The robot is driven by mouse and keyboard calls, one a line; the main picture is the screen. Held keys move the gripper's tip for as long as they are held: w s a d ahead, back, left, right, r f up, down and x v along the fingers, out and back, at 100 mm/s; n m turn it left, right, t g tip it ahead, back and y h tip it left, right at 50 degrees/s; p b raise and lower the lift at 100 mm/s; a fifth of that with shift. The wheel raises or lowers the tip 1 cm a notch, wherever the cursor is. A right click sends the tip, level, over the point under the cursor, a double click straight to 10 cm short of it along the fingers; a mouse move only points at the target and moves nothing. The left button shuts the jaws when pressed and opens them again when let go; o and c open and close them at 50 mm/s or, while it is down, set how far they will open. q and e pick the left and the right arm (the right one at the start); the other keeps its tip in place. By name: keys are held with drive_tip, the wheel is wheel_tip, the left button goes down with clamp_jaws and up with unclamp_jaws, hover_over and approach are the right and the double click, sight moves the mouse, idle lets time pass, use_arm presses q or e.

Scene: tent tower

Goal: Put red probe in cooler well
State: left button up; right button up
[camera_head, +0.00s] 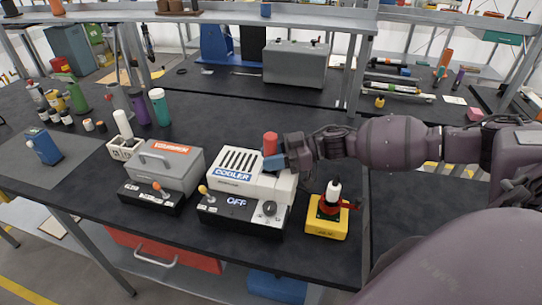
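The cooler (240,158) is a white slotted box on a black base in the middle of the bench. Its blue label reads COOLER and its display (236,201) reads OFF. The red probe (270,140) stands upright above the right part of the cooler; only its upper red end shows. My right gripper (272,161) reaches in from the right and appears shut on the probe, with a blue fingertip in front of it. The probe's lower end and the cooler well are hidden behind the fingers, so I cannot tell whether the probe is in the well. My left gripper is out of view.
A grey box with an orange label (172,148) stands left of the cooler. A yellow block with a red clamp and white-topped bottle (327,227) stands close on the right. A white rack (122,150) and several bottles are at left. Dark bench behind the cooler is clear.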

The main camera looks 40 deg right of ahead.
drive_tip(key=o, duration=0.4)
drive_tip(key=shift+r, duration=0.15)
drive_tip(key=v, duration=1.2)
idle(0.3)
